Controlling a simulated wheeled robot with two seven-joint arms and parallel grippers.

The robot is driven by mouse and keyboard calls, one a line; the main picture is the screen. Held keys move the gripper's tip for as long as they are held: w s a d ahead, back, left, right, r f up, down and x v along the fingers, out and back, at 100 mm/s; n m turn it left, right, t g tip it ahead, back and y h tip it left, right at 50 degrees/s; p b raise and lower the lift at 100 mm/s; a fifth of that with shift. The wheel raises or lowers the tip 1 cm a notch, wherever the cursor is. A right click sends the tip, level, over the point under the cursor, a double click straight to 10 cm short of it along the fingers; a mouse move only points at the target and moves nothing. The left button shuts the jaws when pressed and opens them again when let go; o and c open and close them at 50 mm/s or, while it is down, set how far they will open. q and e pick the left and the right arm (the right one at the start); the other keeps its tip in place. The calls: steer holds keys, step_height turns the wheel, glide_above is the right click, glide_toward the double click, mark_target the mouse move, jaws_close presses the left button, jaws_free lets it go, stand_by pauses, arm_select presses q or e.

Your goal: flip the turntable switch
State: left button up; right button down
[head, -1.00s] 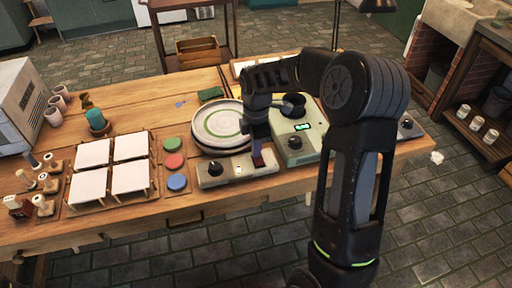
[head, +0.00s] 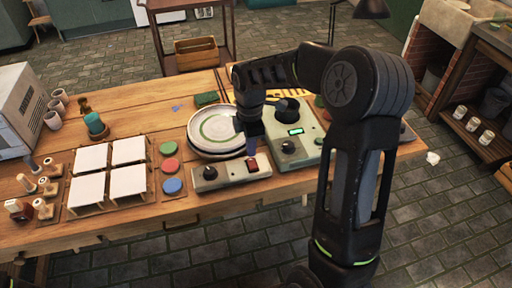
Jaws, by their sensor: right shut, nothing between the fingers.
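The turntable (head: 196,140) stands near the front of the wooden table with pale, green-ringed plates on it. In front of it is a light control box (head: 230,176) with a black knob (head: 210,172) at its left and a red switch (head: 252,164) at its right end. Which way the switch is tipped is too small to tell. My right gripper (head: 255,150) points down, shut and empty, just above and behind the red switch. It appears apart from the switch. My left gripper is out of view.
A second box (head: 310,147) with a green display and a dark knob stands to the right, close to my gripper. Paint discs (head: 170,167) and white tiles (head: 127,181) lie to the left. My right arm hides the table's right part.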

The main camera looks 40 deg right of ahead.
mark_target(252, 163)
step_height(252, 163, up, 10)
steer(key=b, duration=0.1)
stand_by(0.4)
steer(key=shift+w+d+f+p, duration=0.1)
steer(key=shift+w+d+p, duration=0.25)
steer(key=shift+w+p, duration=0.15)
steer(key=shift+f, duration=0.1)
